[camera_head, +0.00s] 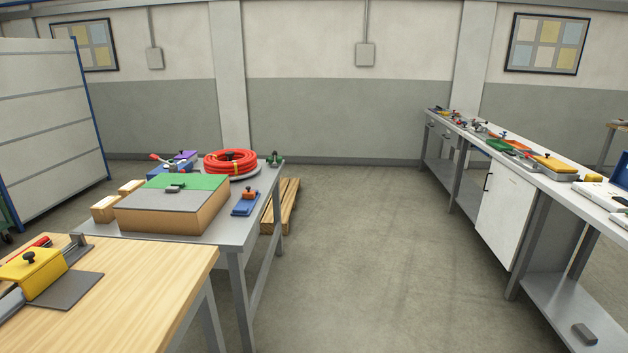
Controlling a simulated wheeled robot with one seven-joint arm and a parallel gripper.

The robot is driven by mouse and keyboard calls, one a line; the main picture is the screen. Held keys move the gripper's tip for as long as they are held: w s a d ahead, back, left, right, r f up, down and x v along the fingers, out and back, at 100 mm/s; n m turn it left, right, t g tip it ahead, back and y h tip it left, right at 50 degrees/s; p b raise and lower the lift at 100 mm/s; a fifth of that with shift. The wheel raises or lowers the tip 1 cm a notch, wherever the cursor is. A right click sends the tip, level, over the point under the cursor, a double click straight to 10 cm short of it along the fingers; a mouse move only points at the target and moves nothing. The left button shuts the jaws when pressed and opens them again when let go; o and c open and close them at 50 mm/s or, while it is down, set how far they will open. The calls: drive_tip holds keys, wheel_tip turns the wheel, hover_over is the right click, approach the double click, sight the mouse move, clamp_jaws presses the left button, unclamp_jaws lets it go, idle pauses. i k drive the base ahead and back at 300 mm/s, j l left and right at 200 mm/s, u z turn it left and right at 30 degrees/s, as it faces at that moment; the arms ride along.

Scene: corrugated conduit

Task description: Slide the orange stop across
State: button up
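A small orange block (249,195) with a dark knob sits on a blue base (244,208), near the right edge of a grey metal table (212,228). It looks like the orange stop, but it is small at this distance. A larger yellow-orange piece (556,163) with a dark knob lies on the long bench at right. I cannot tell how either is guided. My gripper is not in view.
A box with a green-and-grey top (166,211) and a coiled red hose (231,161) share the metal table. A wooden table (130,285) stands in front at left. Wooden planks (284,205) lie behind the metal table. Open floor (370,240) separates it from the right bench (520,174).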

sight(246, 194)
drive_tip(key=i, duration=1.85)
drive_tip(key=i+l+u, duration=0.1)
drive_tip(key=i+u, duration=0.25)
drive_tip(key=i, duration=1.25)
drive_tip(key=i+j+z, duration=0.2)
drive_tip(key=i+j, duration=0.2)
